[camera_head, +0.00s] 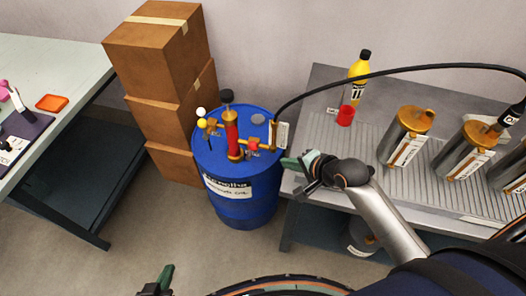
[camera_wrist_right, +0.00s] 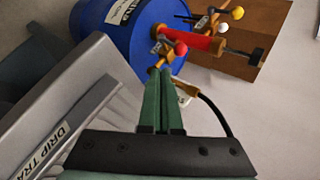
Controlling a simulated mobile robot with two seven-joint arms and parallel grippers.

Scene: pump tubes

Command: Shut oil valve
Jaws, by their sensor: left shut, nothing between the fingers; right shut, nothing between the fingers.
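A blue drum (camera_head: 238,190) carries a red pump (camera_head: 232,135) with a black top. Brass fittings on it have small ball-ended handles: a white ball (camera_head: 201,112) and a yellow ball (camera_head: 202,124) on the left, a red ball (camera_wrist_right: 181,49) on the side near my right gripper. Small tags hang there; I cannot read which marks the oil valve. My right gripper (camera_head: 287,162) is shut and empty, just right of the drum top. In the wrist view its green fingers (camera_wrist_right: 162,75) point at the brass outlet below the red ball; contact is unclear. My left gripper (camera_head: 168,270) is shut, low in front, away from the drum.
A black hose (camera_head: 380,73) arcs from the pump over the grey bench (camera_head: 325,100) to metal canisters (camera_head: 405,137). Stacked boxes (camera_head: 155,55) are behind the drum. Floor between the left table and drum is clear.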

